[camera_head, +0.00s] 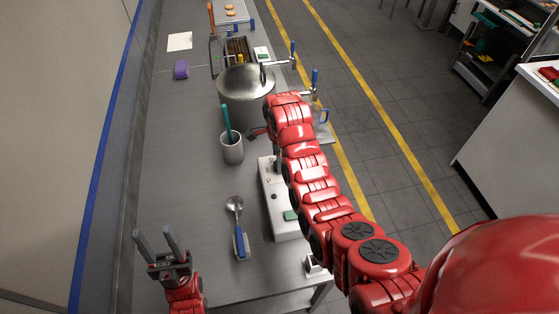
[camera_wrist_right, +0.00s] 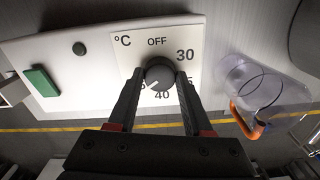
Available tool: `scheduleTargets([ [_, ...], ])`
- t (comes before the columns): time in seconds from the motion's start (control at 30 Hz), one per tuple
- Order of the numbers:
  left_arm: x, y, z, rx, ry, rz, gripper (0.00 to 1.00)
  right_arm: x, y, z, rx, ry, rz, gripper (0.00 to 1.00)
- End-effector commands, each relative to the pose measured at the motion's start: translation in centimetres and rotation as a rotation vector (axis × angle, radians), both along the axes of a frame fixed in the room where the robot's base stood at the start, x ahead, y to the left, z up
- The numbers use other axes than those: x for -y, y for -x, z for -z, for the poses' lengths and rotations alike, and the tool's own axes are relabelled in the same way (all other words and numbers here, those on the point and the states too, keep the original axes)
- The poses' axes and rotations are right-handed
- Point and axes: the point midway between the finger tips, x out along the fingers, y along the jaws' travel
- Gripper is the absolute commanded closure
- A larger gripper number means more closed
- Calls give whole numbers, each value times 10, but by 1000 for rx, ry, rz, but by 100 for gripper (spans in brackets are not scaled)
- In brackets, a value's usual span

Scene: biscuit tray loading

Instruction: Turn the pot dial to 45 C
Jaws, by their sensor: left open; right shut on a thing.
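The dial (camera_wrist_right: 159,76) is a dark round knob on a white panel (camera_wrist_right: 178,40) marked °C, OFF, 30 and 40. Other numbers are partly hidden by my fingers. A light pointer mark on the knob appears to face the lower left, near a covered number left of 40. My right gripper (camera_wrist_right: 158,88) is shut on the dial, one finger on each side. In the head view my right arm hides the dial; the white control box (camera_head: 269,205) shows beside it. The lidded metal pot (camera_head: 240,105) stands beyond. My left gripper (camera_head: 155,235) is open and empty at the lower left.
A grey cup (camera_head: 232,150) with a teal-handled tool stands left of my right arm. A blue-handled ladle (camera_head: 240,240) lies in front of it. A clear jug (camera_wrist_right: 270,85) with an orange handle is right of the panel. The bench's left side is mostly clear.

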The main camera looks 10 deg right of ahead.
Motion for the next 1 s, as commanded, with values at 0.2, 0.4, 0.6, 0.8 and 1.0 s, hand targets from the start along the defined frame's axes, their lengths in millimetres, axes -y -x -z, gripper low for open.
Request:
scheduleTargets([
  [0.2,0,0,0,0,0,0,50,1,-1,-1,4,0,73,100],
  [0.4,0,0,0,0,0,0,50,1,-1,-1,4,0,98,100],
  [0.6,0,0,0,0,0,0,50,1,-1,-1,4,0,100,100],
  [0.8,0,0,0,0,0,0,50,1,-1,-1,4,0,100,43],
  [1.0,0,0,0,0,0,0,50,0,-1,-1,2,0,99,20],
])
